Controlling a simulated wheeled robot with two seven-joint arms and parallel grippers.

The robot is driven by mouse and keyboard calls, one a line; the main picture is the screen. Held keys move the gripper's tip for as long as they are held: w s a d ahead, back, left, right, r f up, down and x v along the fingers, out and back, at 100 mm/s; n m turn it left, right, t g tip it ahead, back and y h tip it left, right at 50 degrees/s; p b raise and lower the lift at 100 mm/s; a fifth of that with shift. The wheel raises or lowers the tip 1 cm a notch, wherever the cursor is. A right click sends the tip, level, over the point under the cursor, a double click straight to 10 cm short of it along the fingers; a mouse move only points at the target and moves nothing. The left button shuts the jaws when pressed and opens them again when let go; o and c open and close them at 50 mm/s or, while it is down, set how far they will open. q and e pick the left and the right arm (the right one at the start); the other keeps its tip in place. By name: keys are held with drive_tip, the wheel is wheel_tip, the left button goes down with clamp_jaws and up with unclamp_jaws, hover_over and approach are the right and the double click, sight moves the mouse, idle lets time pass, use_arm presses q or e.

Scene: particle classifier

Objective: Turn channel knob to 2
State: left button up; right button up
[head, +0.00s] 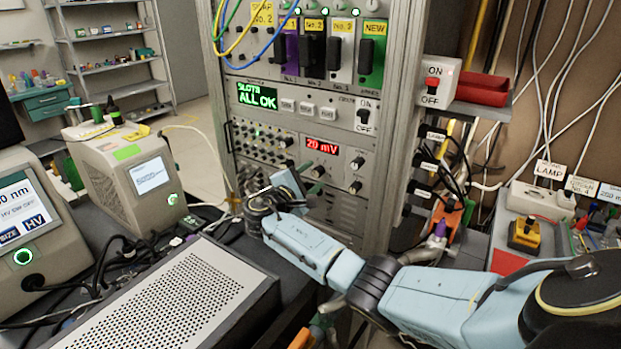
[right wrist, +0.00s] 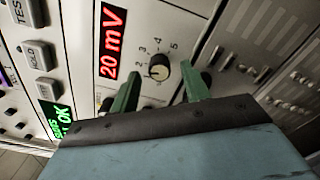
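The channel knob (right wrist: 159,70) is a small dark round knob with a pale face, ringed by printed numbers, beside the red 20 mV display (right wrist: 112,40) in the right wrist view. I cannot read for sure which number its pointer marks. In the head view the knob (head: 318,171) sits just below the display (head: 322,147). My right gripper (right wrist: 160,92) is open and empty. Its two green fingers are spread to either side of the knob, apparently short of it. In the head view my right gripper (head: 311,179) is close to the panel. My left gripper is not in view.
Above is a green ALL OK screen (head: 257,96) with buttons. A perforated metal box (head: 190,295) stands on the bench in front. Cables hang at the right.

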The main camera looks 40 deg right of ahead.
drive_tip(key=v, duration=1.3)
drive_tip(key=shift+a, duration=0.25)
drive_tip(key=shift+r, duration=0.1)
